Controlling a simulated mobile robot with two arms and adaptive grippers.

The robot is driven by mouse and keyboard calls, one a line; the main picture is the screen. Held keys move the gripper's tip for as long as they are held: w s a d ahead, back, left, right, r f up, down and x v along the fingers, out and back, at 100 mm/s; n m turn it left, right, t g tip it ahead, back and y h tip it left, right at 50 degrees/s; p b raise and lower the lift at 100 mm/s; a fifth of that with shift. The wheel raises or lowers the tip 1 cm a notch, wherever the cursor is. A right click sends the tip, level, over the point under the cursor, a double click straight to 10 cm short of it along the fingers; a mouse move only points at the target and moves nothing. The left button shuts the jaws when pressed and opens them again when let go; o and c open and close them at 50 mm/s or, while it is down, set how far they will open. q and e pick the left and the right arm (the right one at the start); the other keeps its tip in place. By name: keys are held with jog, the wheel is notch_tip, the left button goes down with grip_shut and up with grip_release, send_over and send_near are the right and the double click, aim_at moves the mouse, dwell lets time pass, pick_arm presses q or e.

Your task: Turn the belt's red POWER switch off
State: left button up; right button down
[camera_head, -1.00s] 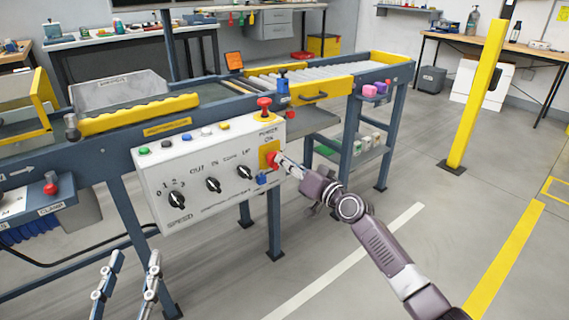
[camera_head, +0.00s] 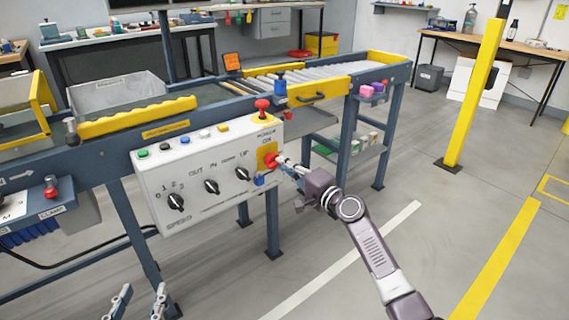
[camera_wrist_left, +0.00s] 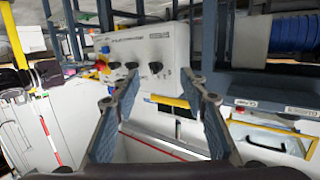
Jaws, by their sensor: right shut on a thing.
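The red POWER switch (camera_head: 270,160) sits on a yellow plate at the right end of the white control panel (camera_head: 207,190). My right gripper (camera_head: 280,162) is shut on the red switch, its fingers reaching in from the right and partly hiding it. The switch's exact angle is too small to tell. My left gripper (camera_head: 141,302) is at the bottom edge of the head view, below the panel and apart from it. In the left wrist view it (camera_wrist_left: 160,80) is open, with nothing between the fingers; the panel (camera_wrist_left: 150,45) shows beyond.
A red mushroom button (camera_head: 262,106) stands on top of the panel, just above the switch. A blue part (camera_head: 259,180) is just below it. Black knobs (camera_head: 211,187) line the panel.

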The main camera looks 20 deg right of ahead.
pick_arm(q)
jog(key=shift+s+a+f+g+y, duration=0.2)
jog(key=shift+f+g, duration=0.15)
jog(key=shift+f, duration=0.3)
jog(key=shift+s+a+f+g+y, duration=0.1)
jog(key=shift+s+f+g, duration=0.2)
jog(key=shift+f, duration=0.35)
pick_arm(e)
jog(key=shift+f+m, duration=0.2)
jog(key=shift+m, duration=0.6)
pick_arm(q)
jog(key=shift+w, duration=0.1)
pick_arm(e)
jog(key=c, duration=2)
grip_release()
jog(key=shift+d, duration=0.1)
jog(key=shift+s, duration=0.1)
jog(key=v, duration=1.1)
jog(key=shift+s+d+r, duration=0.1)
jog(key=shift+s, duration=0.3)
